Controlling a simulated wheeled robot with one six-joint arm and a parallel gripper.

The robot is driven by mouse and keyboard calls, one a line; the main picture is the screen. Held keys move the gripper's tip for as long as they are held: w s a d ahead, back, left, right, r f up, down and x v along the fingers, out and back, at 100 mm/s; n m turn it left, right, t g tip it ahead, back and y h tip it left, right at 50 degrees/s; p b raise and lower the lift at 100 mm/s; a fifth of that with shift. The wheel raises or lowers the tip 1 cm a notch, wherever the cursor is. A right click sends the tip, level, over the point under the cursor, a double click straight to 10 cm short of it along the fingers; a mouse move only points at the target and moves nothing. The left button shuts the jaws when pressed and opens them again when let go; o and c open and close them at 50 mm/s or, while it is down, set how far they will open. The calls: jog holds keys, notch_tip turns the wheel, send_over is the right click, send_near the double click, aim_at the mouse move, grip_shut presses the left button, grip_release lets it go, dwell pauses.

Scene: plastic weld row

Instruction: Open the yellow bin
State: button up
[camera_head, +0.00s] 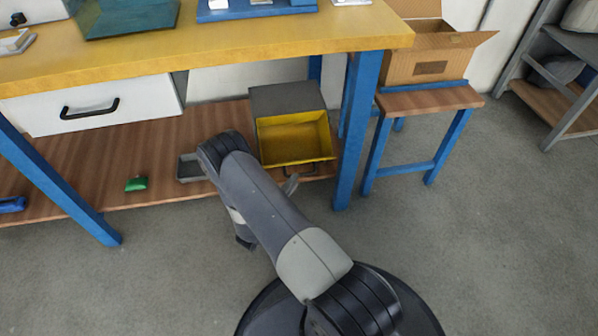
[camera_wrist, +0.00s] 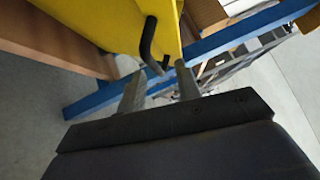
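The yellow bin (camera_head: 295,142) sits in a dark grey housing (camera_head: 287,99) on the wooden lower shelf under the workbench. It looks pulled forward, with its inside showing from above. Its black handle is low on the front and shows large in the wrist view (camera_wrist: 149,42), against the bin's yellow front (camera_wrist: 110,22). My gripper (camera_wrist: 160,78) has its two fingers apart, with the lower end of the handle near the gap between the tips. I cannot tell whether they touch it. In the head view my arm hides most of the gripper; one finger shows (camera_head: 291,185).
A blue table leg (camera_head: 358,130) stands close to the right of the bin. A small grey tray (camera_head: 190,168) and a green object (camera_head: 136,184) lie on the shelf to the left. A stool (camera_head: 430,98) bears a cardboard box (camera_head: 430,62).

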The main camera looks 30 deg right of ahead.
jog(key=v, duration=0.4)
jog(key=shift+s+a+p, duration=0.25)
jog(key=shift+a+p, duration=0.05)
jog(key=shift+p, duration=0.05)
